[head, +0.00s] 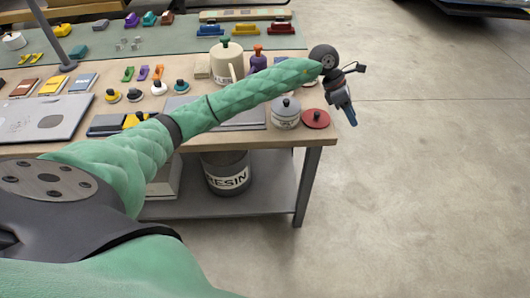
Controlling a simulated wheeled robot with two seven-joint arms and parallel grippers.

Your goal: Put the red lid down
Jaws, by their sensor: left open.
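The red lid (316,119) is a flat disc with a dark knob on top. It lies flat, knob up, on the wooden tabletop near the right front corner. A pale grey pot (286,117) with a grey lid and dark knob stands just left of it. My left gripper (351,121) is open and empty, pointing down, to the right of the red lid in the picture. It appears apart from the lid; its exact height is unclear. My right gripper is not in view.
The workbench (322,139) ends right of the lid, with open concrete floor (430,180) beyond. My green left arm crosses the bench and hides part of it. A cream mug (226,66) and several small parts stand further back. A resin bucket (226,176) sits on the lower shelf.

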